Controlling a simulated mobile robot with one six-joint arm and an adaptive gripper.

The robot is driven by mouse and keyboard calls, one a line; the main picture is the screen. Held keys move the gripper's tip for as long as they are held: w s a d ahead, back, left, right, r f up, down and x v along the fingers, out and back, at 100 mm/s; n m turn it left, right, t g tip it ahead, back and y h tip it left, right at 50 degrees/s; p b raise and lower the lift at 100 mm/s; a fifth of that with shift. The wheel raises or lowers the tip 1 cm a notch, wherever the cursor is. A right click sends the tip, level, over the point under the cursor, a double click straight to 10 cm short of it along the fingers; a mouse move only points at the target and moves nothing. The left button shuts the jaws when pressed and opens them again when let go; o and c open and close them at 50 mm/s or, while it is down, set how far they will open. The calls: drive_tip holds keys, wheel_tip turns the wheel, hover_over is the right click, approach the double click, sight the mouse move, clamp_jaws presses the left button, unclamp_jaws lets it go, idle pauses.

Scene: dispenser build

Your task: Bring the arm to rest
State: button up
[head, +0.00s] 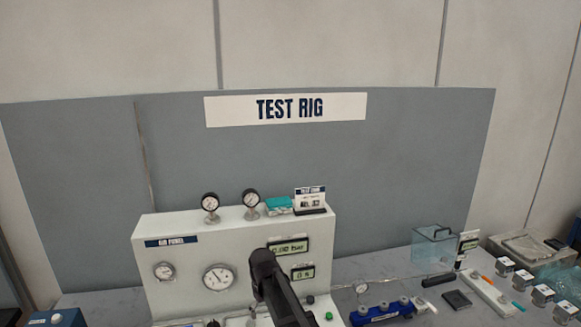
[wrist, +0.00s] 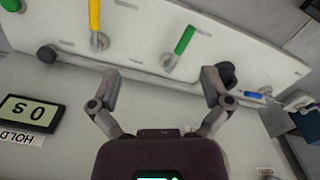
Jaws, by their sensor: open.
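My arm (head: 275,285) shows dark in the head view, rising in front of the white air panel (head: 180,255). Its fingers cannot be made out there. In the wrist view my gripper (wrist: 160,80) is open, its two fingers spread wide with nothing between them. Beyond the fingertips is a pale panel or board (wrist: 135,45) with a yellow handle (wrist: 95,20) and a green handle (wrist: 184,40). I cannot tell whether the fingertips touch anything.
A display reading 0 s (wrist: 32,113) lies left of the gripper in the wrist view. Gauges (head: 218,277) and displays sit on the air panel. Right of it the bench holds a blue manifold (head: 380,312), a clear box (head: 433,247) and several small blocks (head: 542,294).

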drive_tip(key=s+d+f+m+b, duration=0.2)
drive_tip(key=s+d, duration=0.5)
drive_tip(key=d, duration=0.5)
drive_tip(key=s+d+f+m+b, duration=0.3)
drive_tip(key=s+d, duration=0.4)
drive_tip(key=d, duration=0.6)
drive_tip(key=shift+s+f+m, duration=0.3)
drive_tip(key=shift+f+m, duration=0.25)
drive_tip(key=shift+m, duration=0.55)
idle(0.8)
